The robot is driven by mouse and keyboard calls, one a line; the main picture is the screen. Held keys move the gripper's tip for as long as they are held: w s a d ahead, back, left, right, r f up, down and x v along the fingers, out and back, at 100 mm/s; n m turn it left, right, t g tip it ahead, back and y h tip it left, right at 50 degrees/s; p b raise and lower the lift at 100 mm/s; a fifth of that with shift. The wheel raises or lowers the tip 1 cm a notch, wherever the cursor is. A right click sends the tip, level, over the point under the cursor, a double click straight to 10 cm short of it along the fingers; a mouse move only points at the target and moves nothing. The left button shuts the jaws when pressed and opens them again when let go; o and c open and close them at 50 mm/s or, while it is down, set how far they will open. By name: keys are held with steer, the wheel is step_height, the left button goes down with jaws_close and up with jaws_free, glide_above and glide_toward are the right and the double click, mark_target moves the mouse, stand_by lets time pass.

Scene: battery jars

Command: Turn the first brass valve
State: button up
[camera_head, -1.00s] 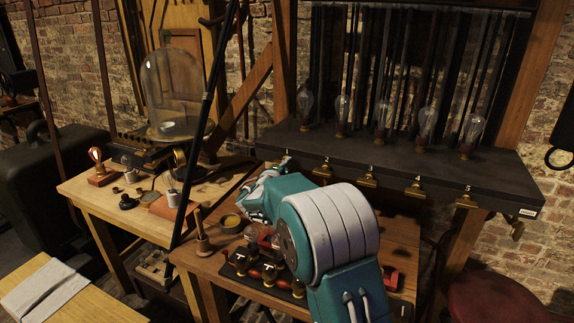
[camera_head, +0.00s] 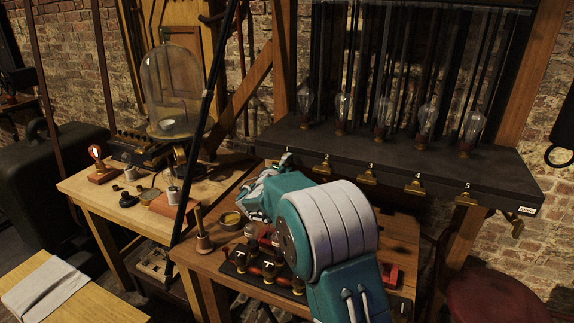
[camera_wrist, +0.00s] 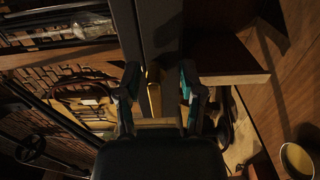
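Numbered brass valves line the front edge of a dark shelf (camera_head: 400,163) in the head view: second (camera_head: 322,170), third (camera_head: 367,177), fourth (camera_head: 414,188) and fifth (camera_head: 466,199). The first, at the left end under label 1, is mostly hidden by my gripper (camera_head: 285,162). In the wrist view, my gripper (camera_wrist: 160,82) has its two teal-and-grey fingers apart. A narrow brass piece (camera_wrist: 154,98), seemingly the first valve, shows between them, nearer the left finger. A gap is visible on its right. I cannot tell whether the left finger touches it.
Several glass bulbs (camera_head: 383,112) stand on the shelf. Below my arm, the wooden bench (camera_head: 213,262) carries a board with red-and-brass parts (camera_head: 268,270), a wooden-handled tool (camera_head: 202,232) and a small round dish (camera_head: 231,219). A glass dome (camera_head: 172,90) stands at the left.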

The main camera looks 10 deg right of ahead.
steer(key=v, duration=1.2)
